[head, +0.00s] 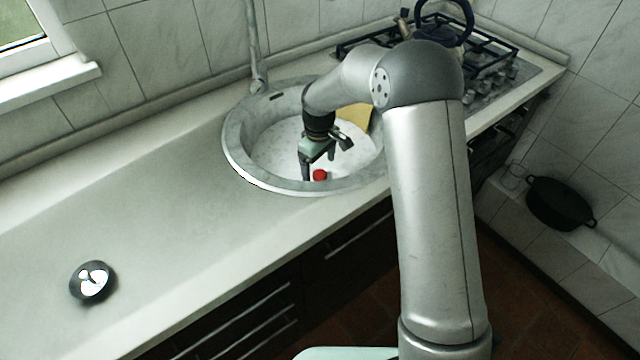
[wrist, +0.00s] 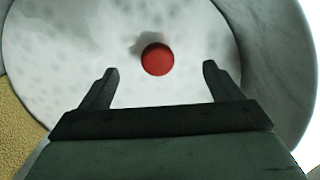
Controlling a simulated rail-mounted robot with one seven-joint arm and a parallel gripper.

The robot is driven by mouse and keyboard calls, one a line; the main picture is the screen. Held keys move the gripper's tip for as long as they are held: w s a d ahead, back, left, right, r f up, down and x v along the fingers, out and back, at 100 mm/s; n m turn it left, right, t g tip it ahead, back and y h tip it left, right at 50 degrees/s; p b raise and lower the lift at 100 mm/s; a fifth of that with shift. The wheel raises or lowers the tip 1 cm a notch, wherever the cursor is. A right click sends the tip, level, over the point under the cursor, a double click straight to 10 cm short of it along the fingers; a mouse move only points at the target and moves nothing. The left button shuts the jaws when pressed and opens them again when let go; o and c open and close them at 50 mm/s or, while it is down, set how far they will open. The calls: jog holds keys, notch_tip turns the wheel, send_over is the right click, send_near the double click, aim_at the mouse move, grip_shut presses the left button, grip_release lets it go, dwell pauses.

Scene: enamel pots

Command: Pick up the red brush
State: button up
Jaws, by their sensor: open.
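The red brush (head: 320,175) shows as a small red round shape in the round sink (head: 236,152), near the sink's front side. In the wrist view the red brush (wrist: 158,59) is a red disc on the pale sink floor, with a grey shadow beside it. My gripper (head: 325,160) reaches down into the sink beside the brush. In the wrist view my gripper (wrist: 160,72) is open, with its two fingers spread and the brush between and slightly beyond their tips. Nothing is held. The gap in height between fingers and brush is hard to tell.
The sink wall (wrist: 265,60) curves close on the right in the wrist view. A yellow item (head: 354,114) lies in the sink. A faucet (head: 254,60) rises behind it. A stove with black grates (head: 490,58) and a kettle stands right. The left counter (head: 150,200) is mostly clear.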

aim_at(320, 173)
notch_tip(320, 173, down, 6)
jog(key=shift+w+d+f+p, duration=0.1)
jog(key=shift+f+p, duration=0.15)
jog(key=shift+p, duration=0.2)
jog(key=c, duration=1.1)
